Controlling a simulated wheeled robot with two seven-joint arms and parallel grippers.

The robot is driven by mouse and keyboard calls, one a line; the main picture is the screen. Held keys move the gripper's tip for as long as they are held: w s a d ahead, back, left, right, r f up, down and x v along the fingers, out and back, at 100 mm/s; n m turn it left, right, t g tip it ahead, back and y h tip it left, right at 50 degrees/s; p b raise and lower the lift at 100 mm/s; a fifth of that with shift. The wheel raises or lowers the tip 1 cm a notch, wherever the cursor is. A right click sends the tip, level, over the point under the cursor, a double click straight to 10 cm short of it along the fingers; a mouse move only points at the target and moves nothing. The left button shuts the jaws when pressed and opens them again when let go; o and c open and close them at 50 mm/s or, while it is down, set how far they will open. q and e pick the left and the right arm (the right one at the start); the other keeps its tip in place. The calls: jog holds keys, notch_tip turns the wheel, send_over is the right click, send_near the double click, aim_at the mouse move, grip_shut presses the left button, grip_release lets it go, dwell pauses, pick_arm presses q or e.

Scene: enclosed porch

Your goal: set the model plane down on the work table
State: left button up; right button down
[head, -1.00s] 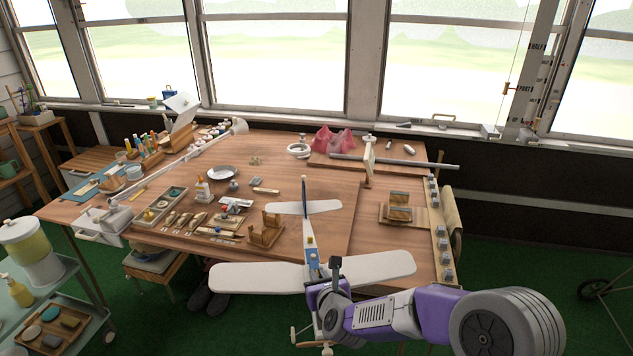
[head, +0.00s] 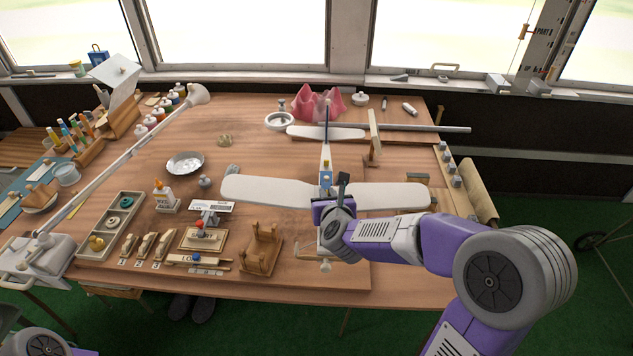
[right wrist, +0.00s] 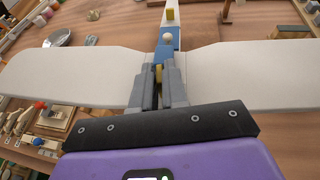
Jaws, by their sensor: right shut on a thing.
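My right gripper (head: 328,203) is shut on the model plane (head: 385,194), around the narrow blue body just by the wing. The plane has long white wings and a blue and white fuselage, with its tail pointing toward the windows. It is over the wooden work table (head: 265,155); I cannot tell how high above it. In the right wrist view my two grey fingers (right wrist: 160,80) close on the body, and the white wing (right wrist: 70,75) spreads to both sides. My arm hides part of the nose. My left gripper is out of view.
A wooden cradle (head: 262,248) stands left of the nose. Beyond the plane are a pink object (head: 315,103), a white ring-shaped dish (head: 279,121) and a long grey rod (head: 440,128).

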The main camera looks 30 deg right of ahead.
jog(key=shift+s+f+b, duration=0.2)
jog(key=shift+f+b, duration=0.15)
jog(key=shift+f, duration=0.35)
jog(key=shift+f+b, duration=1.45)
jog(key=shift+f, duration=0.5)
jog(key=shift+f+b, duration=0.5)
jog(key=shift+b, duration=0.05)
jog(key=shift+c, duration=2.2)
grip_release()
